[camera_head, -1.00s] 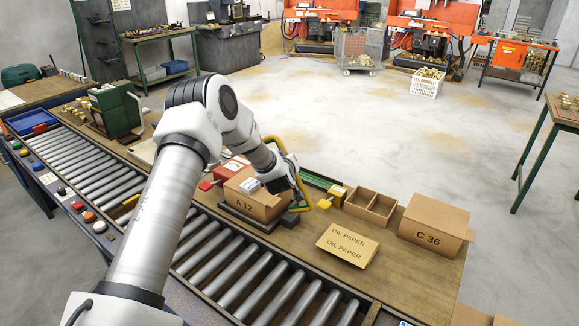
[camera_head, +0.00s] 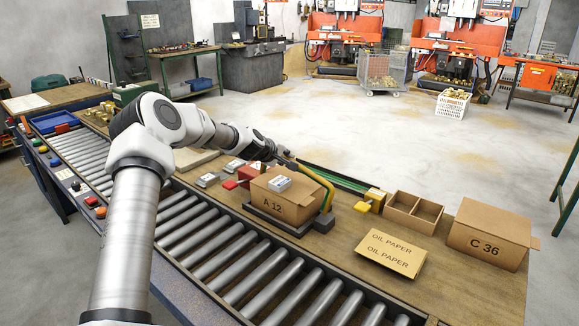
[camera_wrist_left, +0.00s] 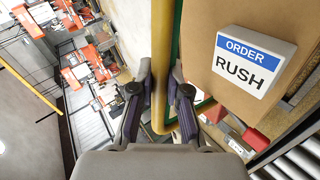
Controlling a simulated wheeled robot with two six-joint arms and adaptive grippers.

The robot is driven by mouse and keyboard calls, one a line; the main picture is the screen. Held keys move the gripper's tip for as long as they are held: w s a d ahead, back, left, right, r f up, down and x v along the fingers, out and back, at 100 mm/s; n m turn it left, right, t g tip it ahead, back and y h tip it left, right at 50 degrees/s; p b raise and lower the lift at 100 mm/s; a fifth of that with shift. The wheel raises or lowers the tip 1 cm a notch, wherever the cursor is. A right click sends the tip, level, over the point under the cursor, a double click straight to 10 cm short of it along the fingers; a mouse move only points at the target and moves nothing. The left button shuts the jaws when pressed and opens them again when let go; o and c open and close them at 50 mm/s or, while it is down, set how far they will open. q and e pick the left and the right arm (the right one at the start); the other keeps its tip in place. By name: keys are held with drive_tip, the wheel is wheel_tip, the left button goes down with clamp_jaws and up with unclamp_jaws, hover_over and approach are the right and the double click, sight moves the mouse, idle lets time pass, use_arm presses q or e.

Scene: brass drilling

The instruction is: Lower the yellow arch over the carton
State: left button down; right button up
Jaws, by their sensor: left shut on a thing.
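The yellow arch (camera_head: 329,188) is a bent tube. It rises from a dark block at the carton's right end and leans back behind the carton. The cardboard carton (camera_head: 284,201), marked A 12, sits on a dark base on the bench, with a small white label block on top. My left gripper (camera_head: 287,157) is behind the carton, partly hidden by its own wrist. In the wrist view my left gripper (camera_wrist_left: 160,100) has its two fingers on either side of the arch's tube (camera_wrist_left: 162,45), shut on it. The carton top (camera_wrist_left: 202,70) lies just right of the tube.
A red clamp (camera_head: 248,175) stands at the carton's left and a yellow clamp (camera_head: 371,200) at its right. A divided box (camera_head: 412,212), an oil paper packet (camera_head: 392,254) and the C 36 carton (camera_head: 487,236) lie farther right. The roller conveyor (camera_head: 215,245) runs in front.

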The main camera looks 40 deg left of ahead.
use_arm(q)
drive_tip(key=shift+s+a+f+n+h+b, duration=0.1)
drive_tip(key=shift+a+f+n+h+b, duration=0.25)
drive_tip(key=shift+f+b, duration=0.3)
drive_tip(key=shift+a+f+n+h+b, duration=0.15)
drive_tip(key=shift+a+f+b, duration=0.3)
drive_tip(key=shift+b, duration=0.35)
drive_tip(key=c, duration=1.1)
unclamp_jaws()
drive_tip(key=shift+c, duration=0.2)
drive_tip(key=shift+r, duration=0.15)
wheel_tip(320, 180, up, 10)
drive_tip(key=shift+f, duration=0.1)
